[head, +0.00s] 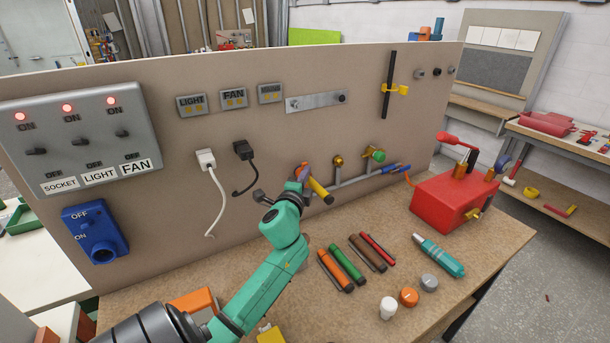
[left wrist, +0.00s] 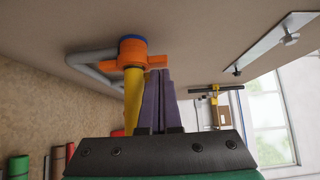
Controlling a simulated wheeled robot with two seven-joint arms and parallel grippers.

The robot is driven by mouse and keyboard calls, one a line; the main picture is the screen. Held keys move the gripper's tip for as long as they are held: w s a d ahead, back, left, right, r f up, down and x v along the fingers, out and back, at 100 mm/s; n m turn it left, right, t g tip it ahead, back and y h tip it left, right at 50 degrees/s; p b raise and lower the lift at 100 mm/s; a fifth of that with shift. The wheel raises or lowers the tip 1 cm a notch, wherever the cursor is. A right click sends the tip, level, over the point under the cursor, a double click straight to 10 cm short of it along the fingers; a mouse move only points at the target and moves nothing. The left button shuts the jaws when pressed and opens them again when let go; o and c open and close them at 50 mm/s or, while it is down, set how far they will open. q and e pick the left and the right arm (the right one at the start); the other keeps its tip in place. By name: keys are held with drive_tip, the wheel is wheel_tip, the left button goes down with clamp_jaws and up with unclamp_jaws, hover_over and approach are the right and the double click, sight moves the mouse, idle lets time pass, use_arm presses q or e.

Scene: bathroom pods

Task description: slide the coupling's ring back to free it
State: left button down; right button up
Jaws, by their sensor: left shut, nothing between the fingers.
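My left gripper (head: 303,177) is up at the pipework on the upright board. In the left wrist view its purple fingers (left wrist: 157,85) are shut, with nothing between them. Just beyond and left of the fingertips is an orange fitting (left wrist: 132,60) with a blue ring (left wrist: 132,40), on a grey pipe (left wrist: 90,72). A yellow bar (left wrist: 133,98) runs from the fitting alongside the fingers; I cannot tell if they touch. In the head view, a blue coupling-like piece (head: 390,168) with an orange end sits farther right, near the red box (head: 453,200). My right gripper is not seen.
The bench (head: 380,262) holds several coloured bars (head: 345,263), a teal tool (head: 438,256) and small round caps (head: 409,297). A brass valve (head: 338,161) and a green-knobbed valve (head: 378,155) sit right of my gripper. A white cable (head: 215,195) hangs left.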

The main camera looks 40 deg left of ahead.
use_arm(q)
drive_tip(key=shift+a, duration=0.1)
drive_tip(key=shift+w+a+r, duration=0.1)
drive_tip(key=shift+w+a, duration=0.05)
drive_tip(key=shift+a, duration=0.25)
drive_tip(key=shift+w+a+r, duration=0.1)
drive_tip(key=shift+a, duration=0.3)
